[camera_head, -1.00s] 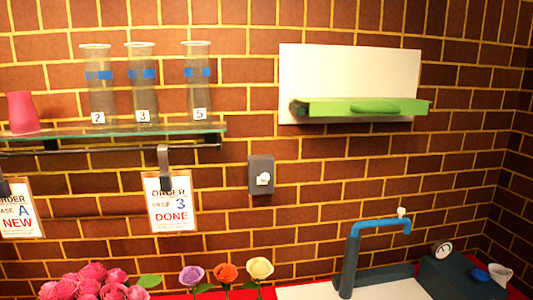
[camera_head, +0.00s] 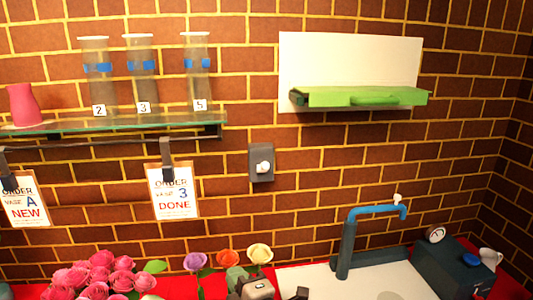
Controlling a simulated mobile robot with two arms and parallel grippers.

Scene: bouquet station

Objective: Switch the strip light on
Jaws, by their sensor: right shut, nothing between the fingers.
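A dark wall switch plate (camera_head: 261,151) with a white knob (camera_head: 263,167) is on the brick wall, below and right of the glass shelf. No lit strip can be made out, and the knob's exact setting is too small to tell. My right gripper (camera_head: 257,287) shows at the bottom edge, low in front of the flowers, shut and empty. It is well below the switch and apart from it; its lower part is cut off by the frame. My left gripper is not in view.
A glass shelf (camera_head: 130,124) holds several vases, with order cards (camera_head: 172,192) hanging below. A green ledge (camera_head: 360,97) on a white panel juts out at right. Roses (camera_head: 105,272) and a blue faucet (camera_head: 375,210) stand below. The wall around the switch is clear.

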